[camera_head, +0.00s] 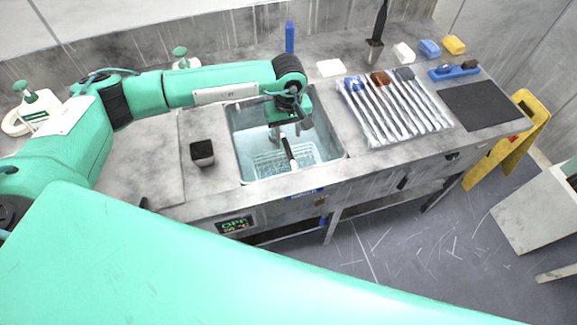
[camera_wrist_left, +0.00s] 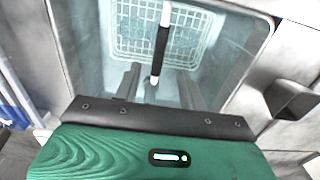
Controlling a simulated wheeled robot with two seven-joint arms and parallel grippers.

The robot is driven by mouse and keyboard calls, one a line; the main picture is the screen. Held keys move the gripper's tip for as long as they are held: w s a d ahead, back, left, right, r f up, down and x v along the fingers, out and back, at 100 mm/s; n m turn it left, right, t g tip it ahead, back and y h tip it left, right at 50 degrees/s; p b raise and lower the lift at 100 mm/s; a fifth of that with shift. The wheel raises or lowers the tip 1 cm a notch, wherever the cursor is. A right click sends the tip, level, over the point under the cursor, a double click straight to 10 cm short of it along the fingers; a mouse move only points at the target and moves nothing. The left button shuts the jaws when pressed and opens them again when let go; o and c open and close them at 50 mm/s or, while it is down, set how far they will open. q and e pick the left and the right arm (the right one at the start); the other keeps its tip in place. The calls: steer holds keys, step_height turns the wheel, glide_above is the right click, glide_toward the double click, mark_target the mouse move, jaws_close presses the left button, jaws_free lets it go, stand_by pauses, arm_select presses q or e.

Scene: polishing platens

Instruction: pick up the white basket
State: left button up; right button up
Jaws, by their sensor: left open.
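The white basket (camera_head: 262,165) is a wire-grid basket low inside the sink (camera_head: 237,150). Its handle (camera_head: 290,154) is a bar, dark in the middle with white ends, standing out above the grid. In the left wrist view the basket (camera_wrist_left: 130,42) lies beyond my fingers, and the handle (camera_wrist_left: 161,50) runs toward the space between them. My left gripper (camera_head: 290,132) is open over the sink, at the near-top end of the handle; its fingers also show in the left wrist view (camera_wrist_left: 156,88). Whether the fingers touch the handle cannot be told. My right gripper is out of view.
A dark square block (camera_head: 202,153) stands left of the sink. Several wrapped tools (camera_head: 392,108) lie to its right. A blue bottle (camera_head: 290,37) and a white block (camera_head: 330,68) are behind it. The sink walls surround the basket closely. A black mat (camera_head: 482,106) lies far right.

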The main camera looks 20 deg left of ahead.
mark_target(288, 147)
arm_select(q)
step_height(288, 147, down, 5)
steer(key=shift+f+p, duration=0.1)
steer(key=shift+p, duration=0.45)
steer(key=shift+d+f+p, duration=0.1)
steer(key=shift+f+p, duration=0.35)
steer(key=shift+f, duration=0.05)
step_height(288, 147, down, 3)
steer(key=shift+f+p, duration=0.2)
steer(key=shift+p, duration=0.65)
steer(key=shift+f, duration=0.55)
jaws_close()
steer(key=shift+w+r, duration=0.1)
steer(key=shift+w, duration=0.05)
